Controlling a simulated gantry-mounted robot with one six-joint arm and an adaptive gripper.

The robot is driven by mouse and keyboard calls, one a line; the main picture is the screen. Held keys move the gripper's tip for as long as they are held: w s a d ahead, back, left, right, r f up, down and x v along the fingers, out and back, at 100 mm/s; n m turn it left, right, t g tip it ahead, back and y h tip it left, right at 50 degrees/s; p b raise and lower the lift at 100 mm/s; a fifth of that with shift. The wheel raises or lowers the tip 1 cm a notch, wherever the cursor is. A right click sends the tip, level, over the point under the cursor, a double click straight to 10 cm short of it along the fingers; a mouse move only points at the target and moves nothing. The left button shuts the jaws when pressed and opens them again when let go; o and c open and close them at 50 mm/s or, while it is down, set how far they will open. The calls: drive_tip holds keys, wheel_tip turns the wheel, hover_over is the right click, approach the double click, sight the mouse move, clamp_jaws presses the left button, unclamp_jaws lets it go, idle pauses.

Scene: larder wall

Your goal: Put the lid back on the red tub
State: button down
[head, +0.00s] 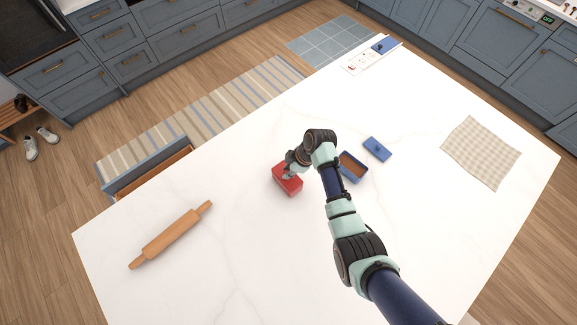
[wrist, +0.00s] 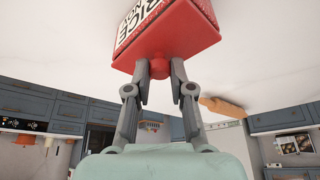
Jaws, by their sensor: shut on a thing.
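The red tub (head: 288,184) stands on the white counter near the middle, below my gripper (head: 290,166). In the wrist view my gripper (wrist: 160,75) is shut on the round red knob (wrist: 160,68) of the red lid (wrist: 165,47). The lid lies over the mouth of the red tub (wrist: 190,15), which carries a white label with dark letters reading RICE. I see no clear gap between lid and tub, but cannot tell whether the lid is fully seated. My arm and gripper hide part of the lid in the head view.
An open blue tub (head: 347,175) with brown contents stands right of the red one, its blue lid (head: 377,149) lying beside it. A rolling pin (head: 170,236) lies at left, a checked cloth (head: 480,152) at right, a picture card (head: 365,60) at the far edge. The front counter is clear.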

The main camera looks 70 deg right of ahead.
idle(0.3)
drive_tip(key=c, duration=0.9)
unclamp_jaws()
drive_tip(key=shift+c, duration=0.2)
drive_tip(key=shift+o, duration=0.4)
drive_tip(key=o, duration=0.4)
drive_tip(key=shift+r+p, duration=3.15)
drive_tip(key=shift+r, duration=0.3)
clamp_jaws()
